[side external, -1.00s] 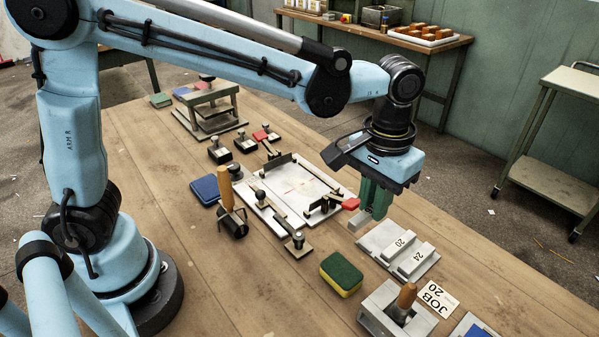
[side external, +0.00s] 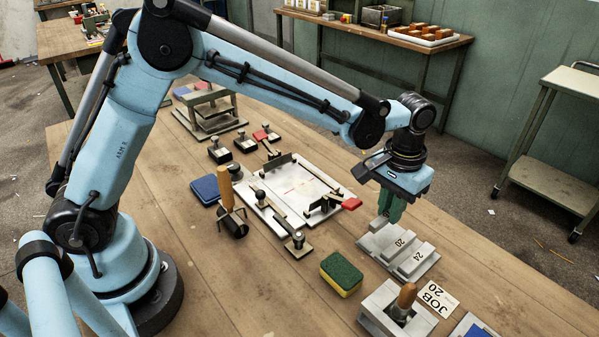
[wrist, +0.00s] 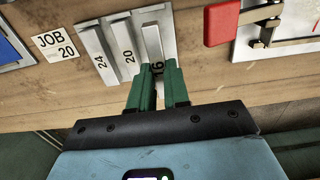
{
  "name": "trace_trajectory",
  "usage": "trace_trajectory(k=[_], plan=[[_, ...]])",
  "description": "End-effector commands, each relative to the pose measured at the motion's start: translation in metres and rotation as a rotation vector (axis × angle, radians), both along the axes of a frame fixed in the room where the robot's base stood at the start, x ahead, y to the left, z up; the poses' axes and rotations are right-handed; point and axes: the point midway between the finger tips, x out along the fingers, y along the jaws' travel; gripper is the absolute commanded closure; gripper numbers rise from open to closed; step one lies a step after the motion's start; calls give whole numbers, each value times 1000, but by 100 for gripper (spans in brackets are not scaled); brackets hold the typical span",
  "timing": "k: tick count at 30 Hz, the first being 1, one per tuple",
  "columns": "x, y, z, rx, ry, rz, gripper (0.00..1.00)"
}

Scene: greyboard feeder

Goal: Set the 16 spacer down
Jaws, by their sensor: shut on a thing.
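My gripper (side external: 388,210) has green fingers that are shut on the 16 spacer (wrist: 153,42), a pale grey bar marked 16. In the wrist view my gripper (wrist: 157,85) grips the near end of the bar. The spacer lies at the left end of the grey spacer rack (side external: 366,243), low over it or touching it; I cannot tell which. The 20 spacer (side external: 398,243) and the 24 spacer (side external: 417,257) rest beside it on the rack. They also show in the wrist view, the 20 spacer (wrist: 123,45) nearer the held one.
A JOB 20 card (side external: 436,298) and a wooden-handled block (side external: 400,308) are in front of the rack. A green and yellow sponge (side external: 342,273) lies left of these. A plate fixture with a red-handled clamp (side external: 350,204) stands left of my gripper.

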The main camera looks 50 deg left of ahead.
Motion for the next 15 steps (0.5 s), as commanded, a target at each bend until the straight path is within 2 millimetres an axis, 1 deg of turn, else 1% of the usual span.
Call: trace_trajectory(k=[2, 9, 12, 15], plan=[[2, 1, -4, 0, 0, 0, 100], [2, 1, -35, 0, 0, 0, 100], [1, 1, -41, 0, 0, 0, 100], [1, 1, -41, 0, 0, 0, 100]])
